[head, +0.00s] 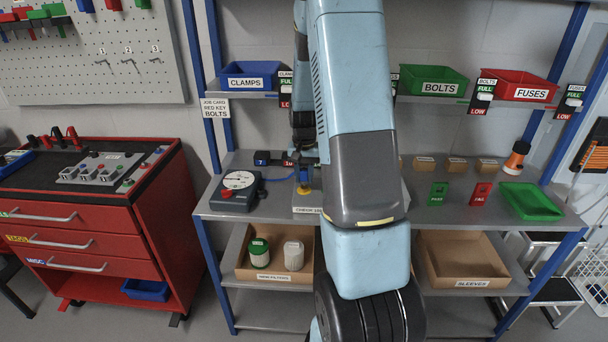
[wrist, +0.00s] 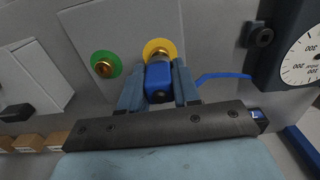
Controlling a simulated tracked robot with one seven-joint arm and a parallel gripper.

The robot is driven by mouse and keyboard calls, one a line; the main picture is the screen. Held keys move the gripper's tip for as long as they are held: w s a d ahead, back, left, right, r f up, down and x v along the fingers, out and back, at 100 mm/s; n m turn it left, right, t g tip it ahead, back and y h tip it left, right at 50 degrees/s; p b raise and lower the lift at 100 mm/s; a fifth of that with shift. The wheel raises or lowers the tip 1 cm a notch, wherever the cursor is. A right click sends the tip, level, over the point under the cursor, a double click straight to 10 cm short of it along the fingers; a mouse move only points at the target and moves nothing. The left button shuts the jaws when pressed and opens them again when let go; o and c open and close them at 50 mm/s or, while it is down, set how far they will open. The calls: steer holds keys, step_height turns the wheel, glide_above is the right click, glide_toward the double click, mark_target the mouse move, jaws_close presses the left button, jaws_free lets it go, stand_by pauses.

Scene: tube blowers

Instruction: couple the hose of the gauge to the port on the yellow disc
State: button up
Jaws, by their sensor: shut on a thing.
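The gauge (head: 238,190) is a dark blue box with a white dial, on the shelf left of my arm; part of it shows at the right of the wrist view (wrist: 262,37). Its blue hose (wrist: 220,76) runs to a blue coupling (wrist: 158,78) between my fingers. My gripper (wrist: 158,88) is shut on this coupling. The yellow disc (wrist: 151,46) with a brass port (wrist: 160,55) lies directly beyond the coupling, in line with it. The coupling hides part of the port, and I cannot tell whether they touch.
A green disc (wrist: 97,58) with a brass port sits left of the yellow one on the same grey plate. Small cardboard boxes (wrist: 28,142) show at the lower left of the wrist view. Filters stand in a carton (head: 246,268) on the lower shelf.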

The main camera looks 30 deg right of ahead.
mark_target(304, 170)
steer(key=shift+f, duration=0.8)
steer(key=o, duration=1.1)
step_height(304, 170, up, 14)
steer(key=shift+f, duration=0.2)
steer(key=s+a+r+n+t, duration=0.3)
steer(key=s+a+r, duration=0.7)
steer(key=a+r, duration=0.15)
steer(key=s+a+r+n+t, duration=0.1)
steer(key=s+a+r+n, duration=0.1)
steer(key=s, duration=0.5)
steer(key=s+a+r+n+t, duration=0.1)
steer(key=s+a, duration=0.3)
steer(key=s, duration=0.4)
steer(key=shift+s+a+r+n+t, duration=0.3)
steer(key=shift+r+n, duration=0.1)
steer(key=shift+r, duration=0.35)
